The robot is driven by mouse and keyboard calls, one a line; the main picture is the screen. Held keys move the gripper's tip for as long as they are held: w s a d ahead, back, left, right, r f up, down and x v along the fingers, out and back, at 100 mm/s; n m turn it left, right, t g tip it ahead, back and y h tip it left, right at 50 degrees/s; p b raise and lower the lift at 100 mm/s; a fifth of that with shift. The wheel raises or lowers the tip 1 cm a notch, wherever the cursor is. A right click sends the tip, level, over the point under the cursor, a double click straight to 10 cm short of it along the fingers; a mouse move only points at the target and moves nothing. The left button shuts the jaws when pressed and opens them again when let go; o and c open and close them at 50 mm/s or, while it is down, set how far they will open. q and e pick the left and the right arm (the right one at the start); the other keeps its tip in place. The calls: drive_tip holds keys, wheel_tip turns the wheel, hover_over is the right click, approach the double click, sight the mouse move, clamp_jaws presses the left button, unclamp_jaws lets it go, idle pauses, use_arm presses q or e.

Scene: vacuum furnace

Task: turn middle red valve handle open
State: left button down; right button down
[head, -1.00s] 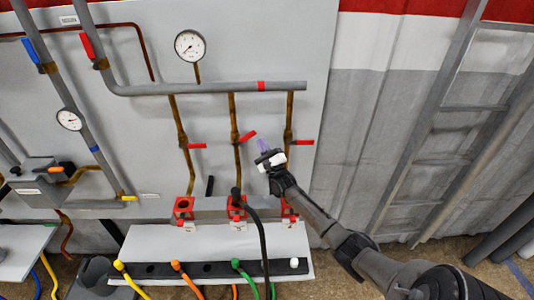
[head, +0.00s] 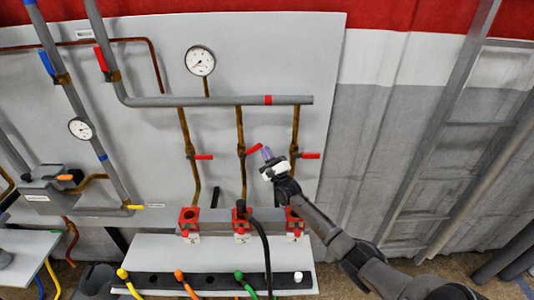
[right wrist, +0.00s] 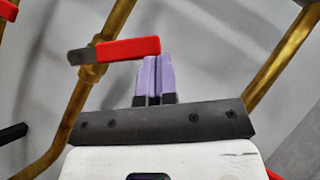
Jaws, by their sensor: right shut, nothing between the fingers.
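The middle red valve handle (head: 254,149) sits on the middle brass pipe and slants up to the right in the head view. In the right wrist view the red handle (right wrist: 125,50) lies across the brass pipe, nearly level. My right gripper (head: 267,154) is at the free right end of this handle. Its purple fingers (right wrist: 155,75) are shut together and empty. Their tips are right at the lower edge of the handle's end; I cannot tell whether they touch. My left gripper is not in view.
A left red handle (head: 203,157) and a right red handle (head: 310,156) stick out level from the neighbouring brass pipes. A grey pipe (head: 215,101) and a gauge (head: 200,61) are above. A black hose (head: 264,245) hangs below, over a white shelf (head: 215,241).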

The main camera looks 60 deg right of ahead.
drive_tip(key=shift+r, duration=0.2)
drive_tip(key=w+a+r+n+g+y+p, duration=0.1)
drive_tip(key=r+n+y+p, duration=0.1)
drive_tip(key=n+p, duration=0.1)
drive_tip(key=w+a+r+n+g+y+p, duration=0.1)
drive_tip(key=w+r+n+y+p, duration=0.1)
drive_tip(key=n+p, duration=0.1)
drive_tip(key=w+a+r+n+g+y+p, duration=0.1)
drive_tip(key=w+n+p, duration=0.1)
drive_tip(key=p, duration=0.1)
drive_tip(key=shift+a+r+n+y, duration=0.15)
drive_tip(key=shift+r+n+y, duration=0.25)
idle(0.6)
drive_tip(key=shift+a+r+p, duration=0.1)
drive_tip(key=shift+p, duration=0.2)
